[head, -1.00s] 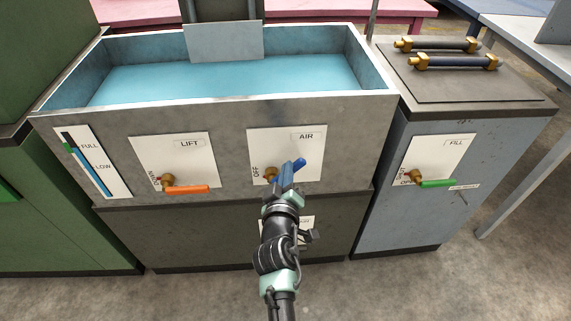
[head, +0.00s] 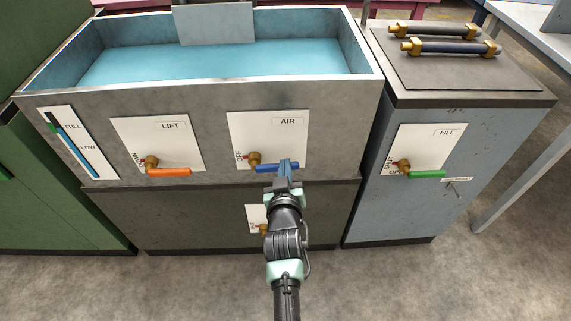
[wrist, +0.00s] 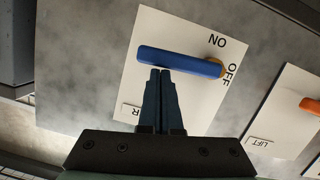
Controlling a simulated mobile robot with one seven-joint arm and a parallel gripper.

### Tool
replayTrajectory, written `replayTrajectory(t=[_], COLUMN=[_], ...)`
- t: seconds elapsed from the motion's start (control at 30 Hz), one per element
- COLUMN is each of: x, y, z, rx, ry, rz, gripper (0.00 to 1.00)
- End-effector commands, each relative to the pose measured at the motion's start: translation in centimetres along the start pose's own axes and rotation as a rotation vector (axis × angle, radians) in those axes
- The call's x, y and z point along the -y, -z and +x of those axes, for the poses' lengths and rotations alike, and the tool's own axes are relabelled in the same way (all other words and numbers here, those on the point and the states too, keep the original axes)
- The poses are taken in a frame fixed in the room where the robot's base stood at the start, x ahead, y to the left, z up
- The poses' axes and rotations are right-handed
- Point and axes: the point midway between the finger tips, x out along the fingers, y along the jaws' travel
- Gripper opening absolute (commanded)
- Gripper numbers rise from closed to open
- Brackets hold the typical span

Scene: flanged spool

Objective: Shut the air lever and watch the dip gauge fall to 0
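The air lever (head: 278,167) is blue and sits on a brass valve on the white AIR plate (head: 290,135) on the tank front. It lies about level, pointing right in the head view. In the wrist view the lever (wrist: 180,62) points left from its valve, beside the ON and OFF marks. My gripper (head: 285,164) is at the lever; in the wrist view its fingers (wrist: 160,72) are together, with their tips at the lever's lower edge. Whether they touch cannot be told. A level gauge (head: 72,142) marked FULL and LOW is at the left; no gauge marked dip can be made out.
The tank (head: 215,92) holds blue water. An orange LIFT lever (head: 170,173) is left of the AIR plate. A green FILL lever (head: 428,174) is on the grey cabinet at right. A lower plate (head: 256,217) is partly hidden by my arm. The floor in front is clear.

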Motion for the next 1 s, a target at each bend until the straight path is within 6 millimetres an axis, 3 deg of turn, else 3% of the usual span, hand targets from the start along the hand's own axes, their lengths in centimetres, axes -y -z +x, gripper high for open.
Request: replayTrajectory(t=[0.77,1.0], x=[0.1,-0.4], y=[-0.5,2.0], z=[0.1,-0.1], rx=[0.0,-0.001], ry=[0.0,0.0], rz=[-0.003,-0.002], gripper=[0.0,0.0])
